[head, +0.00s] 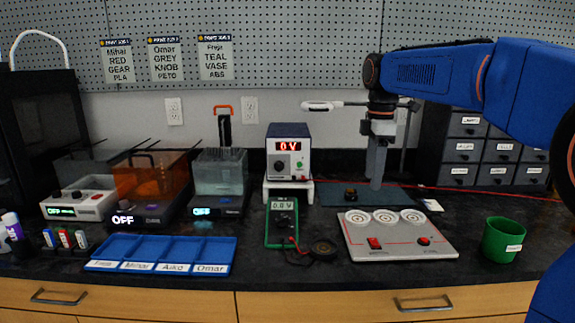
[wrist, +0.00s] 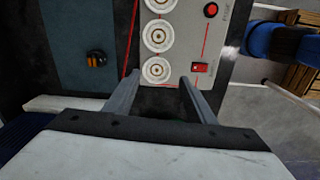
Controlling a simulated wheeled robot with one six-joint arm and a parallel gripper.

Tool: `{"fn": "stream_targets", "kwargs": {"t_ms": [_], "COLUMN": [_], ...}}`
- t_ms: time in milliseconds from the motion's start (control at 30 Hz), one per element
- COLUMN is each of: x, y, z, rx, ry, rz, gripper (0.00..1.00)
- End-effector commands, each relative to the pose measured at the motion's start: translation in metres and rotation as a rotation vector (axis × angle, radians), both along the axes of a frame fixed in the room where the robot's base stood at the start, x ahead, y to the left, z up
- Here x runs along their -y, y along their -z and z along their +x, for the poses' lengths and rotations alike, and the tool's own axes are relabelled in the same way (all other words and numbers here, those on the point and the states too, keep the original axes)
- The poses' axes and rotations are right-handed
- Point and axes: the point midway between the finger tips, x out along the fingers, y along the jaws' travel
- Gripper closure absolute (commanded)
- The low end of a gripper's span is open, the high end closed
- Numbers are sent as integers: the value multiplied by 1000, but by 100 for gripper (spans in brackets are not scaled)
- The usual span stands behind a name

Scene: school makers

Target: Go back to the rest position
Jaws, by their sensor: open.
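My gripper (head: 376,165) hangs from my blue arm at the right of the head view, pointing down above the back of the counter near the dark blue mat (head: 395,195). In the wrist view its two grey fingers (wrist: 155,95) are spread apart with nothing between them. A small dark and orange part (head: 350,193) lies on the mat, apart from the fingers; it also shows in the wrist view (wrist: 96,58). The white panel (head: 398,236) with three round discs and red switches lies in front of the mat.
A power supply (head: 288,152) reading 0 V stands left of my gripper. A green multimeter (head: 281,222), a blue compartment tray (head: 160,252) and a green cup (head: 502,240) stand along the front. Drawer cabinets (head: 465,150) are behind my arm. A red cable (head: 470,190) crosses the back.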

Motion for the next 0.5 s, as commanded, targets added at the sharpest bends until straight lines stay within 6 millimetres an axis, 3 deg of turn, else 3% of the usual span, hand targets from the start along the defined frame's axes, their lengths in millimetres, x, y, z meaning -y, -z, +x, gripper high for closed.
{"fn": "stream_targets", "kwargs": {"t_ms": [367, 500], "x": [13, 22], "y": [9, 18], "z": [-46, -76], "rx": [52, 84], "ry": [193, 322], "rz": [14, 28], "gripper": [50, 50]}}
